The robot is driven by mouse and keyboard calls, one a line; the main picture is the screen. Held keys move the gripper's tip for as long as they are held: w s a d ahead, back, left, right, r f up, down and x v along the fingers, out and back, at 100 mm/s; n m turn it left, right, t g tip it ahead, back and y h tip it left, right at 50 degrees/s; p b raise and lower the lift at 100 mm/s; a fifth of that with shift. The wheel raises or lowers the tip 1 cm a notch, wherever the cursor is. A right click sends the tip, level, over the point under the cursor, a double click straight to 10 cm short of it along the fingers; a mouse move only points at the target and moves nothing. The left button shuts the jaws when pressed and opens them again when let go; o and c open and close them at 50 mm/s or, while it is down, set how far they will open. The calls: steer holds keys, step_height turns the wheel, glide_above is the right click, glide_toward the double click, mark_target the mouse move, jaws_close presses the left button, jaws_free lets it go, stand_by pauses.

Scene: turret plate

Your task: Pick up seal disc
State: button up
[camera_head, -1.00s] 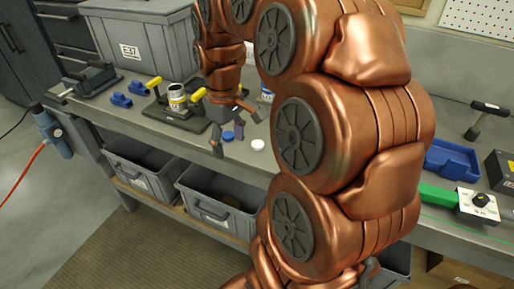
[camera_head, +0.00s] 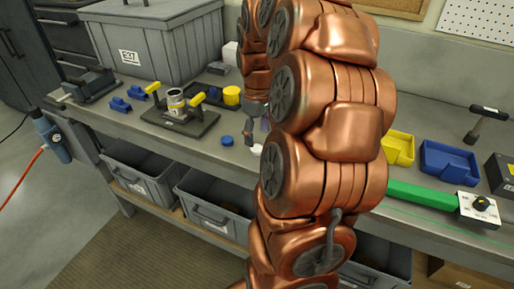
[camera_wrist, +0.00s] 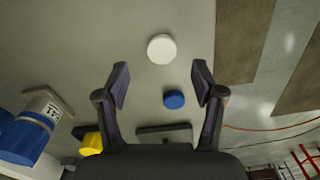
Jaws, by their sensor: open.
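Two small round discs lie on the grey bench, and I cannot tell from their looks which is the seal disc. The white disc (camera_wrist: 161,48) is ahead of my fingertips in the wrist view; in the head view it (camera_head: 257,149) is partly hidden by my arm. The blue disc (camera_wrist: 173,99) appears between my fingers, nearer the right one, in the wrist view; in the head view it (camera_head: 227,140) lies left of the white one. My gripper (camera_wrist: 160,82) is open and empty above the bench. In the head view it (camera_head: 252,130) is partly hidden by the arm.
A dark fixture plate (camera_head: 182,122) with yellow handles and a metal can (camera_head: 176,101) stands left of the discs. A yellow cylinder (camera_head: 232,95) is behind. Yellow (camera_head: 397,148) and blue bins (camera_head: 448,162) stand at right. The bench's front edge is close to the discs.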

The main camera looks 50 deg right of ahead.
mark_target(257, 148)
steer(key=shift+a+f+p, duration=0.1)
steer(key=shift+f+p, duration=0.55)
steer(key=shift+f, duration=1.5)
steer(key=shift+c, duration=0.4)
steer(key=c, duration=0.9)
